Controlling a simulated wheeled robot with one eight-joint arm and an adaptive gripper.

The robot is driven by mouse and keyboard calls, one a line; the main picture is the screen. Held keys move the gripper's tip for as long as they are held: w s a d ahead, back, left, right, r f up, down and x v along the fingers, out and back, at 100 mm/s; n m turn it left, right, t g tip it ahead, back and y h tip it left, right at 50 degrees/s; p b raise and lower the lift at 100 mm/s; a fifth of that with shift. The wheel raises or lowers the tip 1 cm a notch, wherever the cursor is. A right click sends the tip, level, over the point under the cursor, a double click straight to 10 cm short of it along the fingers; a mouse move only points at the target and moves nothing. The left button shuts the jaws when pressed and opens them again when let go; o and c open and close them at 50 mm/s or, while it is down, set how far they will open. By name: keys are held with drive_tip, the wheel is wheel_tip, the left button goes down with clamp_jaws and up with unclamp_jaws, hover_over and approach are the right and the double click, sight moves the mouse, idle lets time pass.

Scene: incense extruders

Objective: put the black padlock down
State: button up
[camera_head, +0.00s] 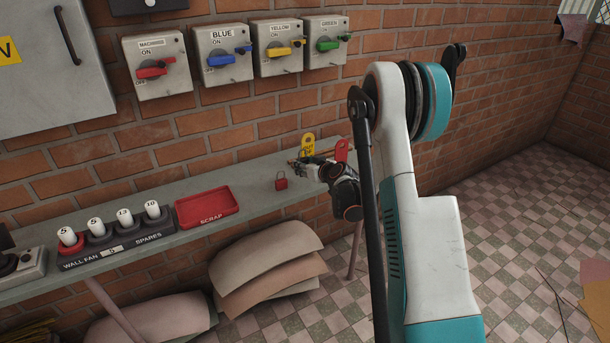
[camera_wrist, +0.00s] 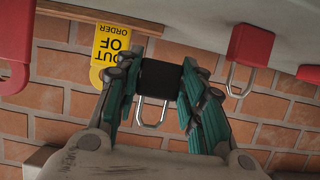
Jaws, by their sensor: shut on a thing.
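The black padlock (camera_wrist: 159,78) is between the fingers of my gripper (camera_wrist: 158,85) in the wrist view. Its metal shackle points down in that picture. The wrist view shows the scene upside down, with the grey shelf (camera_wrist: 215,12) at its top. In the head view my gripper (camera_head: 304,163) is low over the right part of the shelf (camera_head: 255,200). There the black padlock cannot be made out against the dark fingers. I cannot tell whether it touches the shelf.
A red padlock (camera_head: 281,183) stands on the shelf just left of my gripper. A yellow "out of order" tag (camera_head: 307,143) and a red tag (camera_head: 341,150) stand behind and right. A red scrap tray (camera_head: 207,206) lies further left. Bare shelf lies between tray and red padlock.

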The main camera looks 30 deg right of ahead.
sight(305, 183)
drive_tip(key=shift+f+b, duration=0.4)
drive_tip(key=shift+f, duration=1.05)
drive_tip(key=shift+f, duration=0.6)
drive_tip(key=o, duration=1.1)
drive_tip(key=shift+r, duration=0.55)
drive_tip(key=shift+p+v, duration=2.05)
drive_tip(key=shift+v, duration=4)
drive_tip(key=shift+d+r, duration=0.1)
